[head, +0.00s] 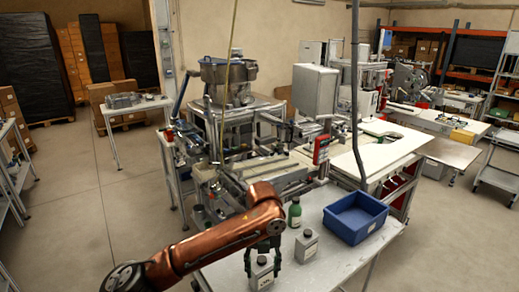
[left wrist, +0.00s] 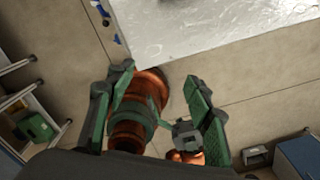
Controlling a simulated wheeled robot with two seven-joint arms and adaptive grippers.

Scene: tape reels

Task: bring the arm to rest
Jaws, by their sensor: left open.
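My left arm (head: 215,236) comes in from the left in the head view. Its gripper (head: 263,258) is open at the near edge of the grey table (head: 328,262). A grey bottle with a dark cap (head: 262,274) shows between the fingers in the head view. The left wrist view shows the open gripper (left wrist: 158,82) with no bottle between its fingers; orange parts of my own body lie beyond them. A second grey bottle (head: 307,246) and a green bottle (head: 294,214) stand upright to the right. My right gripper is not in view.
A blue bin (head: 355,217) stands on the table's right part. A machine (head: 250,130) with a metal bowl fills the space behind. The table edge (left wrist: 215,25) crosses the top of the left wrist view. Open floor (head: 75,220) lies to the left.

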